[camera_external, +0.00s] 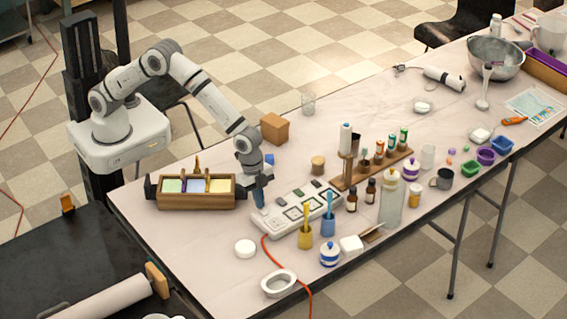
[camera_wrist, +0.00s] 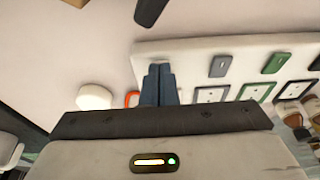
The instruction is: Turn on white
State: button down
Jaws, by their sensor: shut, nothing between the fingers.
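A white power strip (camera_external: 290,212) lies on the table; its near-left end is under my gripper (camera_external: 260,207). In the wrist view the strip (camera_wrist: 190,52) carries a row of rocker switches: a grey one (camera_wrist: 218,66), a green one (camera_wrist: 275,62) and a black one (camera_wrist: 315,64). Framed sockets (camera_wrist: 210,94) sit beside them. My gripper (camera_wrist: 159,70) is shut and empty, with its blue fingertips over the strip's end, left of the grey switch. A pale switch-like patch (camera_wrist: 159,58) shows at the tips; most of it is hidden. I cannot tell whether the tips touch it.
A wooden box with coloured compartments (camera_external: 197,203) stands left of my gripper. A yellow cup (camera_external: 305,238) and a blue cup (camera_external: 328,227), both with brushes, stand close in front of the strip. A white round item (camera_external: 245,248) and an orange cord (camera_external: 268,262) lie nearby.

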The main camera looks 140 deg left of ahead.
jog(key=shift+s+f+b, duration=0.15)
jog(key=shift+f+b, duration=0.4)
jog(key=shift+b, duration=0.15)
jog(key=shift+r, duration=0.25)
jog(key=shift+w+r+p, duration=0.35)
jog(key=shift+w+p, duration=0.2)
jog(key=shift+w, duration=0.2)
